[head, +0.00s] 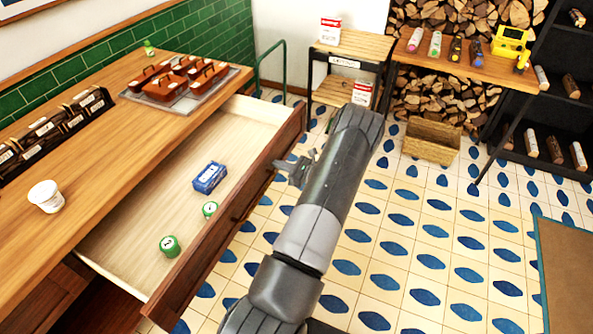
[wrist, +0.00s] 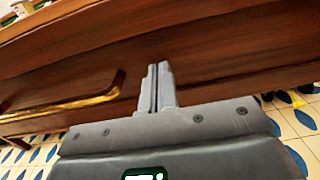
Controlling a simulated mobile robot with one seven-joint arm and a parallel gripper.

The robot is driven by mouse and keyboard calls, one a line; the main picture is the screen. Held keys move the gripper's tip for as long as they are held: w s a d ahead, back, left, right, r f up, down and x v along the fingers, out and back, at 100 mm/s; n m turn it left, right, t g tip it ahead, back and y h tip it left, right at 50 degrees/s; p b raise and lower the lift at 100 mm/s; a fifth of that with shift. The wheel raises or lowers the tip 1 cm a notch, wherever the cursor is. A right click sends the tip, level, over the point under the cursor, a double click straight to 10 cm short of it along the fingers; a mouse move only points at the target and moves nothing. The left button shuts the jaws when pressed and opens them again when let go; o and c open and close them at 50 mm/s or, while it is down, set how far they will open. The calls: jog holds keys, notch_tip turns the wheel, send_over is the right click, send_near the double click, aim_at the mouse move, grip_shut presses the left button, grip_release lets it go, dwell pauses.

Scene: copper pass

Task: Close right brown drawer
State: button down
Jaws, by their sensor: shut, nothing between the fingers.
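The brown drawer (head: 237,218) is pulled out from under the wooden counter, with its pale inside showing in the head view. It holds a blue box (head: 209,177) and two green cans (head: 169,246) and (head: 210,209). My gripper (head: 298,172) is just outside the drawer front. In the wrist view my gripper (wrist: 158,88) is shut and empty, its fingertips pointing at the wooden front (wrist: 215,55). I cannot tell whether they touch it. A brass handle (wrist: 65,107) lies to the left of the fingers.
A wooden crate (head: 431,141) stands on the tiled floor. Floor to the right of my arm (head: 420,235) is clear.

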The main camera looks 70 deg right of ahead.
jog(key=w, duration=3.1)
jog(key=shift+w, duration=0.2)
jog(key=shift+w+a+r, duration=0.1)
jog(key=shift+w+r, duration=0.1)
jog(key=shift+w, duration=0.2)
jog(key=shift+r, duration=0.1)
jog(key=s, duration=1.5)
jog(key=shift+f, duration=0.35)
